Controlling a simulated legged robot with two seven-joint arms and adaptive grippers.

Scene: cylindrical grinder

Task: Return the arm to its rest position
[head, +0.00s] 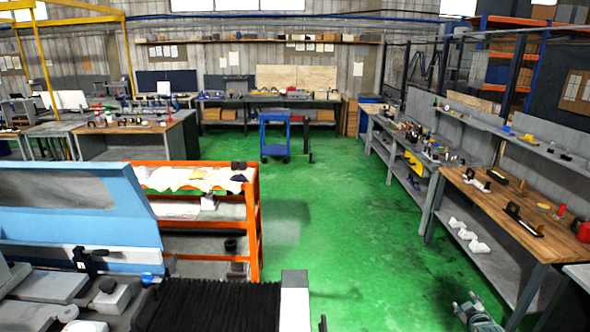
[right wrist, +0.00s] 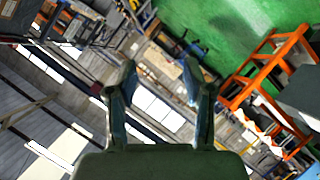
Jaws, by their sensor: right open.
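My right gripper (head: 475,312) shows at the bottom edge of the head view, right of centre, above the green floor and partly cut off. In the right wrist view its two fingers (right wrist: 158,82) stand apart with nothing between them, so it is open and empty. My left gripper cannot be made out in either view. The cylindrical grinder (head: 100,215), with a light blue cover and a black bellows (head: 210,305), fills the lower left of the head view. My right gripper is well to the right of it, touching nothing.
An orange shelf rack (head: 255,225) stands behind the grinder. A workbench (head: 500,205) with tools runs along the right side, near my right gripper. A blue cart (head: 275,135) stands farther back. The green floor (head: 350,210) between them is clear.

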